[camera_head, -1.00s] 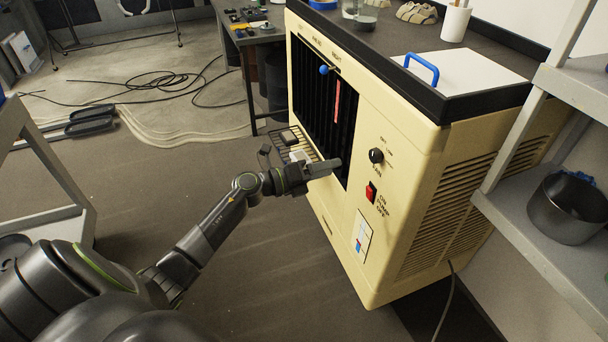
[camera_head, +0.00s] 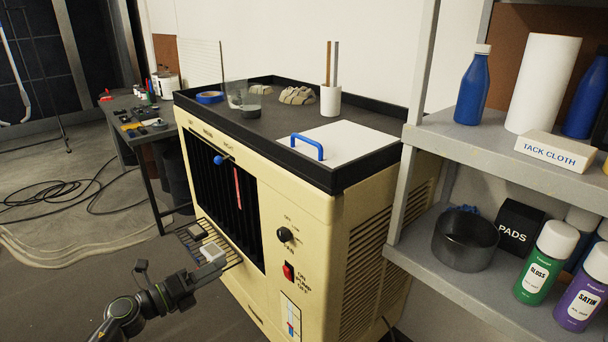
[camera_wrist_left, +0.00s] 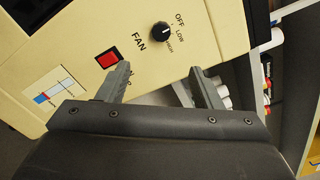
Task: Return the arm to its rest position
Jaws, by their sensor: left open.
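My left gripper (camera_head: 207,274) is at the lower left of the head view, in front of the cream cabinet (camera_head: 318,220). In the left wrist view its two fingers (camera_wrist_left: 160,88) stand apart with nothing between them. The cabinet's front shows beyond the fingers, with a red switch (camera_wrist_left: 108,58) and a black fan knob (camera_wrist_left: 161,31). The same red switch (camera_head: 288,271) and black knob (camera_head: 284,235) show in the head view. My right gripper is in neither view.
A wire rack (camera_head: 190,238) juts from the cabinet's front near my left gripper. Grey shelves (camera_head: 420,140) with bottles and a black pot (camera_head: 465,238) stand at the right. A dark workbench (camera_head: 152,133) stands behind on the left. Cables (camera_head: 75,195) lie on the floor.

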